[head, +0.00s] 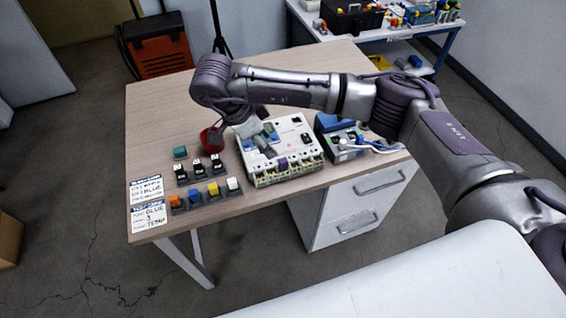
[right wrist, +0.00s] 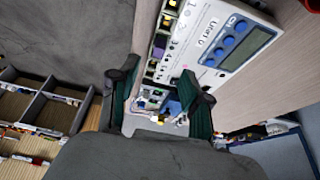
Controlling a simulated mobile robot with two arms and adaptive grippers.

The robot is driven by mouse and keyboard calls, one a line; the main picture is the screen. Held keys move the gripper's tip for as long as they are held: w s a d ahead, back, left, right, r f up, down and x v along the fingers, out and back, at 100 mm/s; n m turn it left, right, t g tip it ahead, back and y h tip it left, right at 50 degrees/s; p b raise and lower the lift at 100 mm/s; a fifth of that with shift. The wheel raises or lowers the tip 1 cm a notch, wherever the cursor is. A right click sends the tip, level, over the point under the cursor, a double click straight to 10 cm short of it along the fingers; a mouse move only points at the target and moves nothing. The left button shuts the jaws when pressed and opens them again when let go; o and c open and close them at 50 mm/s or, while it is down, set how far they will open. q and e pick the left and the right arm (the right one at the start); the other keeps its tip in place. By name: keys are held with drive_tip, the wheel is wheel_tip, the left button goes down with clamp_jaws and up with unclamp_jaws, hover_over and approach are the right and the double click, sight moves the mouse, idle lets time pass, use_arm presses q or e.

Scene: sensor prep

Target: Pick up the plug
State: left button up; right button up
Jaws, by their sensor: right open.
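Several small coloured plugs stand in two short dark rows at the left of the table: an orange plug (head: 175,200), a blue plug (head: 195,195), a yellow plug (head: 213,189) and a white plug (head: 233,184) in front, with black-and-white ones (head: 199,167) behind. I cannot tell which plug is meant. My right gripper (head: 240,138) hangs over the back left of a white device (head: 292,128), open. In the right wrist view, its two green-padded fingers (right wrist: 158,95) stand apart, with small blue and white parts showing between them. My left gripper is out of view.
A red cup (head: 210,140) stands by the device's left side. A blue-topped unit (head: 333,122) with white leads sits right of the device. Two printed cards (head: 148,216) lie at the table's left edge. The back of the wooden table (head: 160,105) is clear.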

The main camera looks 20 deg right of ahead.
sight(283, 160)
drive_tip(key=p+x, duration=0.1)
drive_tip(key=x, duration=0.3)
drive_tip(key=shift+d+f, duration=0.2)
drive_tip(key=p+x, duration=0.2)
drive_tip(key=x, duration=0.1)
drive_tip(key=shift+d+f, duration=0.3)
drive_tip(key=shift+d, duration=0.05)
drive_tip(key=shift+d+f, duration=0.15)
drive_tip(key=shift+f, duration=0.25)
drive_tip(key=shift+c, duration=0.2)
clamp_jaws()
